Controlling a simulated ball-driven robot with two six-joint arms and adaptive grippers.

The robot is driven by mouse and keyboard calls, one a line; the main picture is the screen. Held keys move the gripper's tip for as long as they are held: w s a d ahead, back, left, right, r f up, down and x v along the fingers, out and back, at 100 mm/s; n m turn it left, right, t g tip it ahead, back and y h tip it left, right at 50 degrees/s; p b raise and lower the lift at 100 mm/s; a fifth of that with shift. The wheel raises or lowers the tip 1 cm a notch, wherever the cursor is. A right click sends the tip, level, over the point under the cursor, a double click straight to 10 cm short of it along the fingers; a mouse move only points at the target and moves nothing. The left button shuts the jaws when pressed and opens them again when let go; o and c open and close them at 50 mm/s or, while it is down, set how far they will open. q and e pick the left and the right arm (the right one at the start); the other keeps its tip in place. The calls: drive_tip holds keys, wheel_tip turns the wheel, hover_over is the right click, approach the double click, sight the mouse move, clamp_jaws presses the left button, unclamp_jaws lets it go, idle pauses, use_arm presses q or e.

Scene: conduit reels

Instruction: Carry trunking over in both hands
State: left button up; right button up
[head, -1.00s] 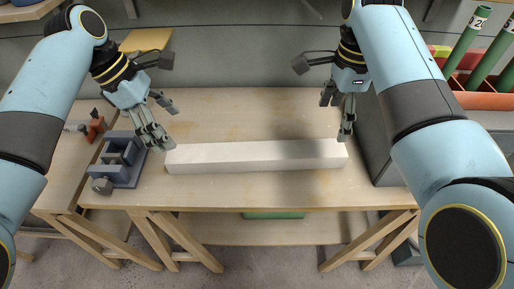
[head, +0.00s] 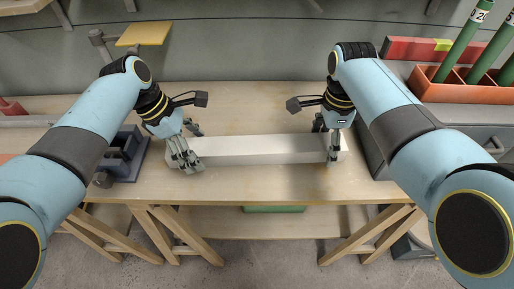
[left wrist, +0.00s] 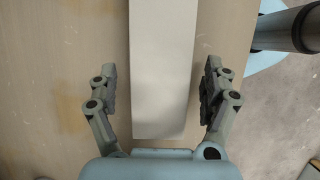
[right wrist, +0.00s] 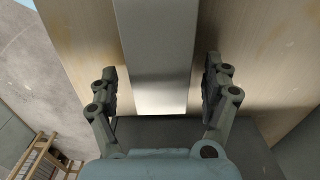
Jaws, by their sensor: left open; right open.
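The white trunking (head: 260,150) is a long straight bar lying flat along the wooden bench. My left gripper (head: 190,151) is at its left end and my right gripper (head: 327,146) is at its right end. In the left wrist view the trunking (left wrist: 163,70) runs between the spread fingers of my left gripper (left wrist: 160,85), with a gap on each side. In the right wrist view the trunking (right wrist: 156,50) lies between the open fingers of my right gripper (right wrist: 160,88), also with gaps. Both grippers are open, and neither visibly touches the bar.
A blue-grey vice-like fixture (head: 128,160) stands left of the trunking. The bench (head: 250,105) behind the bar is clear.

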use_arm(q)
drive_tip(key=shift+f, duration=0.1)
use_arm(e)
drive_tip(key=shift+f, duration=0.1)
use_arm(q)
drive_tip(key=shift+c, duration=0.3)
use_arm(e)
drive_tip(key=shift+c, duration=0.3)
use_arm(q)
drive_tip(key=c, duration=1.6)
use_arm(e)
drive_tip(key=c, duration=1.6)
